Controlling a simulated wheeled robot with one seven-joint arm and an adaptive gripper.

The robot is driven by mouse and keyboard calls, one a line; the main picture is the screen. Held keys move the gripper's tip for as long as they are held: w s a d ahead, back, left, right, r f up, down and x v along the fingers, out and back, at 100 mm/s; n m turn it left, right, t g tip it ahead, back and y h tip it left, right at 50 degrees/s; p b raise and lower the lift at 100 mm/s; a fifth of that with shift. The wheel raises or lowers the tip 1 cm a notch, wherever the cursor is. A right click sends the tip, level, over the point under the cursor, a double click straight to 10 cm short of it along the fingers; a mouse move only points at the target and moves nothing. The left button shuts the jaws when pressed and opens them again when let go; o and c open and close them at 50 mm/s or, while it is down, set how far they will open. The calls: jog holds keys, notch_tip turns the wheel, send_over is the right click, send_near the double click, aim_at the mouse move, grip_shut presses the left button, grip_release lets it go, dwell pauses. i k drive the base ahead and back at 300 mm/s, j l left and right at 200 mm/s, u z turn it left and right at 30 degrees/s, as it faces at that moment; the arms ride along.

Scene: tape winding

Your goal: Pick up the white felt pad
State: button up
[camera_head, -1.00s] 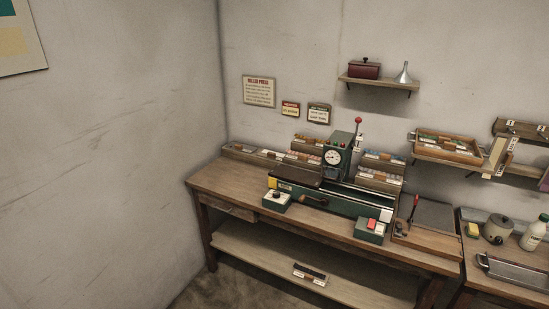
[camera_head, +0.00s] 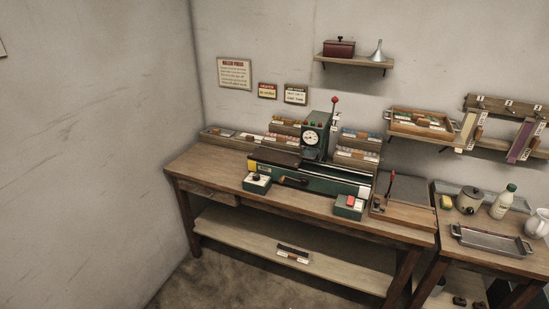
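I cannot pick out the white felt pad with certainty. Small pale items lie in a long low wooden tray (camera_head: 232,138) at the back left of the wooden workbench (camera_head: 196,168), too small to identify. A green roller press with a round dial (camera_head: 311,139) stands on the bench. My gripper is not in view.
Card racks (camera_head: 357,156) stand behind the press. A small box with a red button (camera_head: 349,206) sits at the front. A second table at right holds a metal tray (camera_head: 490,239), a pot (camera_head: 469,199) and a bottle (camera_head: 503,201). The floor (camera_head: 225,280) before the bench is clear.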

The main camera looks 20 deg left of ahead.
aim_at(256, 139)
jog(key=i+j+u, duration=0.2)
jog(key=i+j, duration=0.45)
jog(key=j, duration=0.35)
jog(key=i+j+u, duration=0.25)
jog(key=i+j, duration=0.45)
jog(key=j, duration=0.2)
jog(key=i+j+u, duration=0.2)
jog(key=i+j, duration=0.55)
jog(key=i+j+u, duration=0.2)
jog(key=i+j, duration=0.45)
jog(key=i, duration=0.2)
